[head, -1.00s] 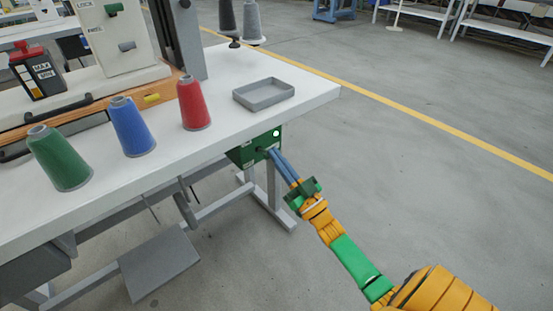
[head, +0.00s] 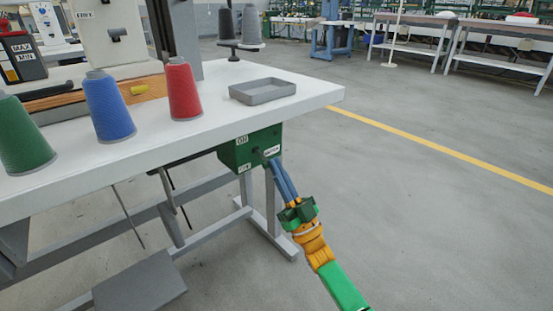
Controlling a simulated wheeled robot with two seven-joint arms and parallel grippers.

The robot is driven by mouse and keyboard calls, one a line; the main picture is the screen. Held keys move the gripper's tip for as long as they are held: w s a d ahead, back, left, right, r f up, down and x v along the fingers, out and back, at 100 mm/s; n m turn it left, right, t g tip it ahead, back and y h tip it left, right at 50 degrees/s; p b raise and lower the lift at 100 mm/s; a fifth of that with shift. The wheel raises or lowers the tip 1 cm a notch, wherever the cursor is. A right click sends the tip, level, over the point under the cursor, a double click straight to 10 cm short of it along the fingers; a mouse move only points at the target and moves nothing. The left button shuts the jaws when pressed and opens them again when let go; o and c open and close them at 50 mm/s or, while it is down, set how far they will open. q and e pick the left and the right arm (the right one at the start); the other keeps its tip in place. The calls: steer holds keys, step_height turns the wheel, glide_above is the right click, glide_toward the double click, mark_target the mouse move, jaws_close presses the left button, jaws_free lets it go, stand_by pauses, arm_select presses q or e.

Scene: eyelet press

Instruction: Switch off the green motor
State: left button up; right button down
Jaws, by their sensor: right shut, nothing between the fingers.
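The green motor box (head: 233,155) hangs under the right end of the white table. It bears small white labels, one reading ON at its top and another low on its face. A dark switch part (head: 258,153) shows beside my fingertips. My right gripper (head: 272,163) comes up from below with its blue fingers shut and empty. Its tips are at the right side of the box, close to the switch; I cannot tell whether they touch it. No lit lamp shows on the box. My left gripper is out of view.
The white table (head: 220,112) bears green (head: 24,137), blue (head: 107,108) and red (head: 182,90) thread cones and a grey tray (head: 262,91). Grey table legs (head: 270,215) stand below the box. The floor to the right is open.

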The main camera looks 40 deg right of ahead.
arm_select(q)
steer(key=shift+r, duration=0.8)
arm_select(e)
steer(key=shift+f, duration=0.2)
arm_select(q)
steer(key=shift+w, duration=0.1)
arm_select(e)
steer(key=shift+w, duration=0.1)
